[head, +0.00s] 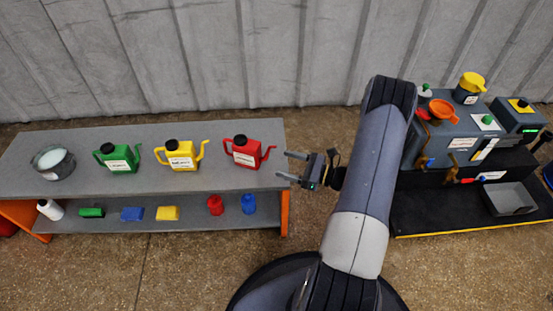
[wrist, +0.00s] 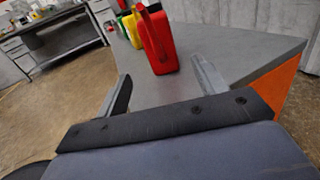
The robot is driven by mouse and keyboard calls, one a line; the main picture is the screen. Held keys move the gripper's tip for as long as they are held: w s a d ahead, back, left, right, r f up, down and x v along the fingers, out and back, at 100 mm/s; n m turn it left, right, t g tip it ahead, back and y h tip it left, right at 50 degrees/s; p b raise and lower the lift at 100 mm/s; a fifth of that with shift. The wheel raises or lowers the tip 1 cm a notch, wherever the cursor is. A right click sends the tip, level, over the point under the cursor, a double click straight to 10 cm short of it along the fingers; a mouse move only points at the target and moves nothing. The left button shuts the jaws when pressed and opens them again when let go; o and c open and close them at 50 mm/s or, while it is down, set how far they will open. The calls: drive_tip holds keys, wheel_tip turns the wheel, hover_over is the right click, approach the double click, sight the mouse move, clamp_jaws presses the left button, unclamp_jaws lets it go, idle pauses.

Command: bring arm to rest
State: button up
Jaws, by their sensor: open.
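My gripper (head: 292,167) is open and empty, with its two fingers apart and pointing left at the right end of the grey bench (head: 222,178). The fingertips are near the red can (head: 246,152) but apart from it in the head view. In the wrist view my gripper (wrist: 160,88) shows its fingers spread to either side, with the red can (wrist: 160,42) standing on the bench beyond them. My arm reaches up from the bottom of the head view and bends at the top.
A green can (head: 118,157), a yellow can (head: 181,155) and a metal pot (head: 53,162) stand on the bench. Small coloured items lie on its lower shelf (head: 189,221). The furnace station (head: 450,150) with a grey tray (head: 509,199) is at right. Open floor lies at front left.

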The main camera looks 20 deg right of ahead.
sight(261, 158)
drive_tip(key=shift+s+d, duration=0.25)
drive_tip(key=shift+w+a, duration=0.1)
drive_tip(key=b+x, duration=0.3)
drive_tip(key=x, duration=0.8)
drive_tip(key=shift+w+a+f, duration=0.1)
drive_tip(key=shift+w+a, duration=0.1)
drive_tip(key=shift+a, duration=0.15)
drive_tip(key=shift+f, duration=0.2)
drive_tip(key=shift+r, duration=0.3)
